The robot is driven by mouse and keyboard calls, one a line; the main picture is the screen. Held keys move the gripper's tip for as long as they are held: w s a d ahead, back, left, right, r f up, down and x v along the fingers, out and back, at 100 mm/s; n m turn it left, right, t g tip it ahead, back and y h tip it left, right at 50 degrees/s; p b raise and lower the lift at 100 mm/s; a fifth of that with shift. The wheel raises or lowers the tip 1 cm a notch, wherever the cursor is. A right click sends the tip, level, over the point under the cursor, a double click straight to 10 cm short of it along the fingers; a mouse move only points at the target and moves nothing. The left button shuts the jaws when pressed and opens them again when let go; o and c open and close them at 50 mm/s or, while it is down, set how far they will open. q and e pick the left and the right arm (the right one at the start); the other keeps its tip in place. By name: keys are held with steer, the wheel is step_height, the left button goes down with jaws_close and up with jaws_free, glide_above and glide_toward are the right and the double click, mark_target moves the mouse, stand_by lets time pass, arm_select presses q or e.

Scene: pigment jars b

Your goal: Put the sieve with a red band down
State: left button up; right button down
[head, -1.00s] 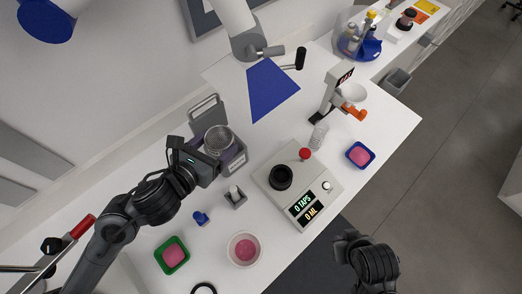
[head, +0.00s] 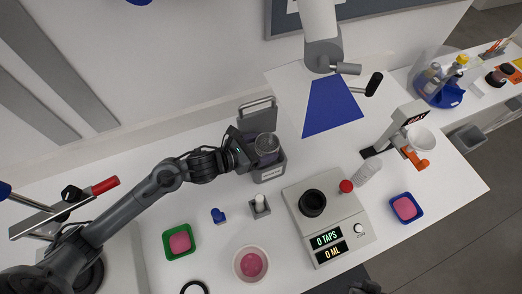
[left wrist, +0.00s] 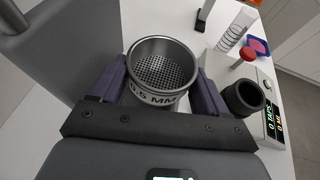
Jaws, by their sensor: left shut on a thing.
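The sieve is a round metal cup with a perforated floor (left wrist: 160,75). It shows in the head view (head: 267,142) at the mouth of an open grey box (head: 270,174). Its wall reads "0.5 MM" in the left wrist view; I see no red band on the part that shows. My left gripper (left wrist: 157,95) is shut on the sieve, with one purple-grey finger on each side. The sieve looks upright; I cannot tell whether it touches the box. Only a dark part of my right arm shows at the bottom edge of the head view.
A grey scale (head: 330,238) bears a black ring-shaped cup (head: 312,203). A green tray (head: 180,241), white bowl (head: 251,263), small grey holder (head: 260,207) and blue tray (head: 406,208) stand around.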

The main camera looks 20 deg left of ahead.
mark_target(261, 153)
arm_select(q)
steer(key=shift+w+a+f, duration=0.45)
steer(key=shift+w+f, duration=0.05)
steer(key=shift+w, duration=0.2)
step_height(261, 153, down, 4)
steer(key=shift+r+b, duration=0.2)
steer(key=shift+b, duration=0.95)
steer(key=shift+f, duration=0.2)
steer(key=shift+f+b, duration=0.55)
steer(key=shift+b, duration=0.2)
